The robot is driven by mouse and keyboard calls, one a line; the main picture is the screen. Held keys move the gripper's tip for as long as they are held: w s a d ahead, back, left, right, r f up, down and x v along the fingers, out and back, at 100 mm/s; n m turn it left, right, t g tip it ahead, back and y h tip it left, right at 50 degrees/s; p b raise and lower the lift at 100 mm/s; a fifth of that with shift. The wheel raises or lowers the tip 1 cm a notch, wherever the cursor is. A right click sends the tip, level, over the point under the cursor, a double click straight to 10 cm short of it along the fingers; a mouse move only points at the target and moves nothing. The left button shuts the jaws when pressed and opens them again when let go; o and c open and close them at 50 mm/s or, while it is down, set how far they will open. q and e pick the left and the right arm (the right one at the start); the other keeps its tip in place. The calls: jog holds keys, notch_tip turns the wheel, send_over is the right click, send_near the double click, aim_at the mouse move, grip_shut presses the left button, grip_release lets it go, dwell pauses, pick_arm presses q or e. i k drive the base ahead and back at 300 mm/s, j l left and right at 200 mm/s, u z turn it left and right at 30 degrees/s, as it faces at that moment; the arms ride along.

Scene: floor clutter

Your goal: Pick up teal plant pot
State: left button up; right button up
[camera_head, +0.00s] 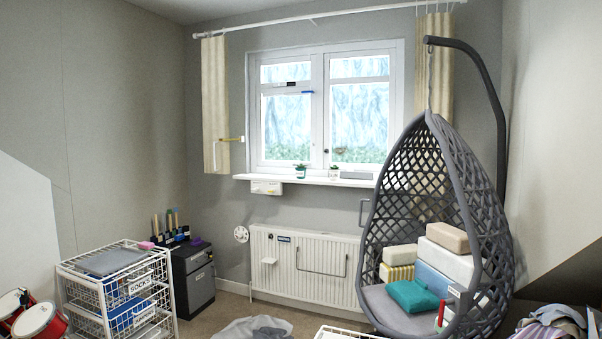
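A small pot with a green plant (300,172) stands on the white window sill, left of its middle, and looks teal. A second small pot with a green plant (334,172), paler, stands to its right on the sill. Both are small in the view. Neither of my grippers is in view, so their state and their place relative to the pots do not show.
A radiator (305,268) is below the sill. A grey hanging chair (430,190) holding boxes and a folded teal item (412,297) stands at right. A wire drawer unit (120,285) and dark cabinet (193,280) stand at left. Grey cloth (252,329) lies on the floor.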

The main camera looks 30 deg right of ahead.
aim_at(300, 171)
jog(key=i+j+u, duration=0.2)
jog(key=i+u, duration=0.2)
jog(key=i, duration=0.25)
jog(key=i+u, duration=0.4)
jog(key=i, duration=0.25)
jog(key=i+z, duration=0.3)
jog(key=i, duration=0.25)
jog(key=i+j+z, duration=0.3)
jog(key=i, duration=0.25)
jog(key=i+l+z, duration=0.25)
jog(key=z, duration=0.15)
jog(key=i+z, duration=1.4)
jog(key=i, duration=0.75)
jog(key=i+j+z, duration=0.1)
jog(key=i, duration=0.8)
